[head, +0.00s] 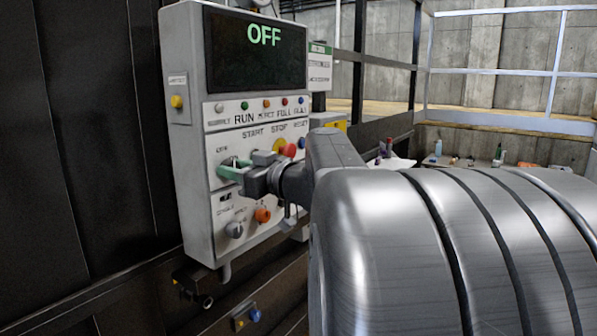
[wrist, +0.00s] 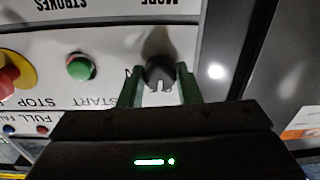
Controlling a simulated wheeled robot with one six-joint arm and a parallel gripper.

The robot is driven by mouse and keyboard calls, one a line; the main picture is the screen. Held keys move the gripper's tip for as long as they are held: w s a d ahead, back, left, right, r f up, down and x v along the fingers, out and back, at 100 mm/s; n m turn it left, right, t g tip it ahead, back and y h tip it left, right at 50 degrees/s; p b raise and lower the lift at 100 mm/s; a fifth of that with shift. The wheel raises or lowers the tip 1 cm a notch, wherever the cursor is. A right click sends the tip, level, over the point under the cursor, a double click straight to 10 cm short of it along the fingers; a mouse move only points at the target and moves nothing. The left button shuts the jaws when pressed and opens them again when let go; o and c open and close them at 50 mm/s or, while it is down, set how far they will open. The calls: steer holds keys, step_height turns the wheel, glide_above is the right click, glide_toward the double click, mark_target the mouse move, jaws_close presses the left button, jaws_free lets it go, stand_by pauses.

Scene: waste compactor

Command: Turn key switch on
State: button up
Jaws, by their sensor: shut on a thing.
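The key switch (wrist: 160,76) is a dark round knob with a pale key part on the white control panel (head: 194,150). It shows in the wrist view between the two green fingers of my gripper (wrist: 161,84). My gripper is shut on it, one finger on each side. In the head view my gripper (head: 232,168) reaches the left part of the panel below the row of lamps, and its fingers hide the key switch. The display (head: 257,52) at the top of the panel reads OFF in green.
A green button (wrist: 81,67) and a red stop button on a yellow ring (wrist: 12,78) sit beside the key switch. A grey knob (head: 235,230) and an orange knob (head: 262,215) are lower on the panel. A dark wall (head: 80,130) stands left.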

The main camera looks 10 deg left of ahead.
steer(key=m+b, duration=0.5)
steer(key=m, duration=0.6)
steer(key=shift+b, duration=0.35)
steer(key=shift+m, duration=0.3)
steer(key=o, duration=1)
steer(key=shift+c, duration=0.2)
steer(key=shift+d, duration=0.15)
steer(key=b+v, duration=0.2)
steer(key=v, duration=1.1)
steer(key=shift+s+d+f+b, duration=0.2)
steer(key=shift+s+d+b, duration=0.05)
steer(key=shift+b, duration=0.05)
steer(key=shift+a, duration=0.15)
